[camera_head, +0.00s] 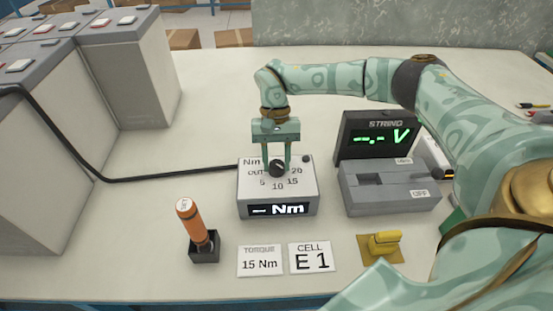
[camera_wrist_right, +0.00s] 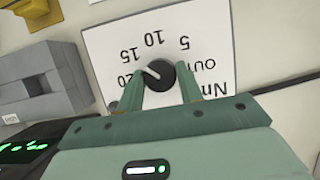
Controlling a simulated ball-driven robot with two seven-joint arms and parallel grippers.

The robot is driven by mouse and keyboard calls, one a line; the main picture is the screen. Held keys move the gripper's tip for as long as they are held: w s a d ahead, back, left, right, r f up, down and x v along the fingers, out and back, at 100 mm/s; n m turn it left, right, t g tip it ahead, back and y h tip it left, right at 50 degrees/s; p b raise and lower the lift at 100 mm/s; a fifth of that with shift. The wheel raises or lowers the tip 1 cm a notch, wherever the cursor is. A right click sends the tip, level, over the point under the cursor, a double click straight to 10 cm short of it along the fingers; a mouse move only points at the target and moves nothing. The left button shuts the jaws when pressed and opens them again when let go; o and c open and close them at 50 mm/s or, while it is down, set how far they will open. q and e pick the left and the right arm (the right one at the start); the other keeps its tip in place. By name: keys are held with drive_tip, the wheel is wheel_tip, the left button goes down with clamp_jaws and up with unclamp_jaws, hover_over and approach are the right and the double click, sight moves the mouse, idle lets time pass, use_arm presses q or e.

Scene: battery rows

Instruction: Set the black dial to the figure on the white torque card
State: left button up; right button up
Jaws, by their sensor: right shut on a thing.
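The black dial (camera_head: 277,168) sits on top of a light grey box (camera_head: 250,193) with the figures 5, 10, 15, 20 and OUT around it. My right gripper (camera_head: 278,166) points down with its fingers on both sides of the dial, shut on it. The box's display (camera_head: 277,209) reads dashes and Nm. The white torque card (camera_head: 260,261) on the table reads 15 Nm. My left gripper is not in view.
A CELL E1 card (camera_head: 311,258) and a yellow piece (camera_head: 383,243) lie in front. A STRIND voltage meter (camera_head: 377,135) is at right. Grey battery blocks (camera_head: 125,65) and a black cable (camera_head: 130,179) are left.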

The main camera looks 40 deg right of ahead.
drive_tip(key=o, duration=1)
drive_tip(key=p+v, duration=0.1)
drive_tip(key=v, duration=1.5)
drive_tip(key=shift+d+p, duration=0.15)
drive_tip(key=shift+p, duration=0.25)
drive_tip(key=shift+w+r, duration=0.1)
